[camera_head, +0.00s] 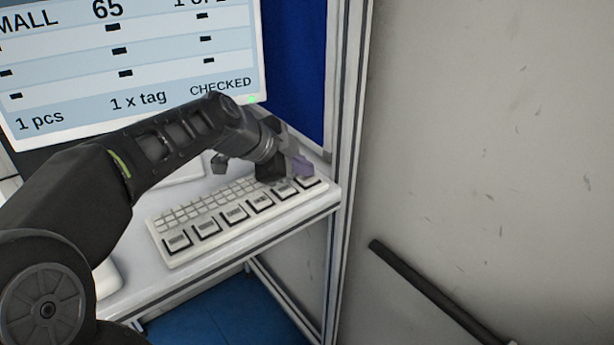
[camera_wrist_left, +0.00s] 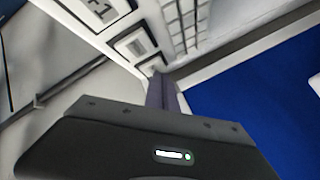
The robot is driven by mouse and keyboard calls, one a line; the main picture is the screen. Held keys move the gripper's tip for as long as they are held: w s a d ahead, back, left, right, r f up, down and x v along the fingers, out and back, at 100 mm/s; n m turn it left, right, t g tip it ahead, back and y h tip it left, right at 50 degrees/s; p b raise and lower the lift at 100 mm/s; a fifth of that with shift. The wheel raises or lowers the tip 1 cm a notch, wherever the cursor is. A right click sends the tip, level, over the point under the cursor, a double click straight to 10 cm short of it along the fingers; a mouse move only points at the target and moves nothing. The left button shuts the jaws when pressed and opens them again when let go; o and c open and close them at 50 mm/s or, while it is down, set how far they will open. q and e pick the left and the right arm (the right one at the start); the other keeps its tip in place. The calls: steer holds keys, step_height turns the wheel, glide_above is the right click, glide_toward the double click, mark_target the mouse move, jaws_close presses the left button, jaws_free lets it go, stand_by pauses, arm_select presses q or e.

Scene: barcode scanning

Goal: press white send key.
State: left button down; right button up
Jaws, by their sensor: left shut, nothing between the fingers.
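A white keyboard (camera_head: 168,254) lies on the white shelf below the monitor. Its front row has several large white keys with dark labels, too small to read in the head view. My left gripper (camera_head: 302,167) is shut and empty at the keyboard's right end, close to the last large key (camera_head: 311,183). In the left wrist view the closed fingers (camera_wrist_left: 162,92) reach to a white key (camera_wrist_left: 151,65) at the row's end and partly hide it. I cannot tell whether they touch it, or which key is send. My right gripper is not in view.
A monitor (camera_head: 170,68) showing "CHECKED" stands behind the keyboard. A blue panel (camera_head: 296,70) and a metal frame post (camera_head: 345,90) stand right of it, close to my left gripper. A grey wall (camera_head: 490,130) is farther right.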

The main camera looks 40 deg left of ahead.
mark_target(303, 180)
arm_select(q)
steer(key=shift+r, duration=0.55)
steer(key=shift+r, duration=0.1)
steer(key=shift+r+p, duration=1.45)
steer(key=shift+r, duration=0.95)
steer(key=shift+f, duration=0.1)
